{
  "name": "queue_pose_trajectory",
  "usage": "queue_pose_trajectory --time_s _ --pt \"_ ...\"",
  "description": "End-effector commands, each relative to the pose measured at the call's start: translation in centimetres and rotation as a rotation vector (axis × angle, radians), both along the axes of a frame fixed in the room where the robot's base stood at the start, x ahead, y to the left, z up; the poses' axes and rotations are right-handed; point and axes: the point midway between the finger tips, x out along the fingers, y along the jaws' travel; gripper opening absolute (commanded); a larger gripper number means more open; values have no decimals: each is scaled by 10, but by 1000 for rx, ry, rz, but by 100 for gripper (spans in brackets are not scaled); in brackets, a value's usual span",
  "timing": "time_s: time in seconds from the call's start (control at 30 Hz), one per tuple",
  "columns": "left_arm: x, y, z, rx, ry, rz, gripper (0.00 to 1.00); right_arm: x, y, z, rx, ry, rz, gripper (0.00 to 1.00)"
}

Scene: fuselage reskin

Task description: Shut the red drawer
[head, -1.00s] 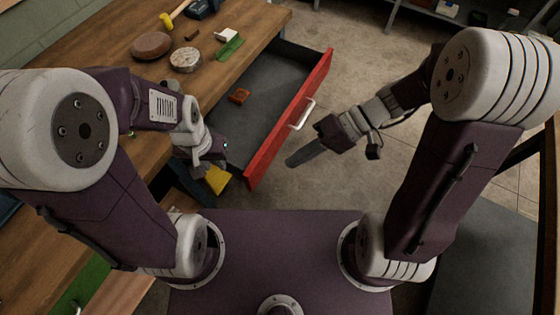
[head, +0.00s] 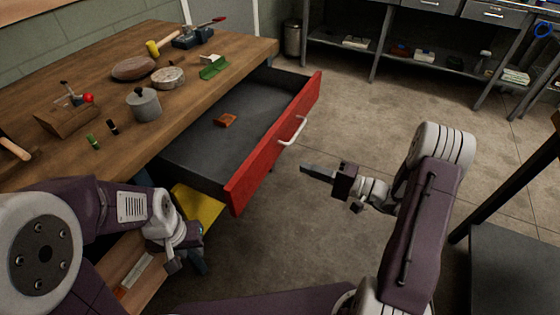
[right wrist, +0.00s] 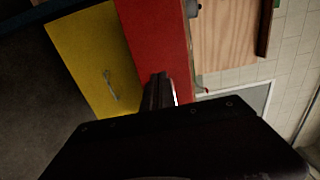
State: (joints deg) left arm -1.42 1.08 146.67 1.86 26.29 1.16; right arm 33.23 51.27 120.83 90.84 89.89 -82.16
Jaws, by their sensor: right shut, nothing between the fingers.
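The red drawer (head: 272,150) stands pulled out from the wooden workbench, with its dark inside showing and a small orange-brown block (head: 226,120) lying in it. Its pale bar handle (head: 292,130) is on the red front. My right gripper (head: 306,168) is shut and empty, in front of the red face and a little to the right of the handle, with a gap in the head view. In the right wrist view the red front (right wrist: 158,38) lies just beyond my fingers; I cannot tell whether they touch. My left gripper (head: 178,262) hangs low beside the bench; its fingers are unclear.
The workbench (head: 110,85) carries a grey lidded pot (head: 143,104), stones, a mallet and other tools. A yellow panel (head: 198,205) is below the red drawer. Shelving (head: 420,60) stands at the back.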

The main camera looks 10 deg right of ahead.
Motion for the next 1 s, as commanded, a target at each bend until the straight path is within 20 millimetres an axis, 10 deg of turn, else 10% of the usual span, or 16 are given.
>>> queue_pose_trajectory --time_s 0.4,1.0 --pt "0 0 -13 0 1 0 28 44 68 -1 0 -1 4 0" --pt "0 0 -15 0 0 0 28 53 79 -1 0 0 1 0"
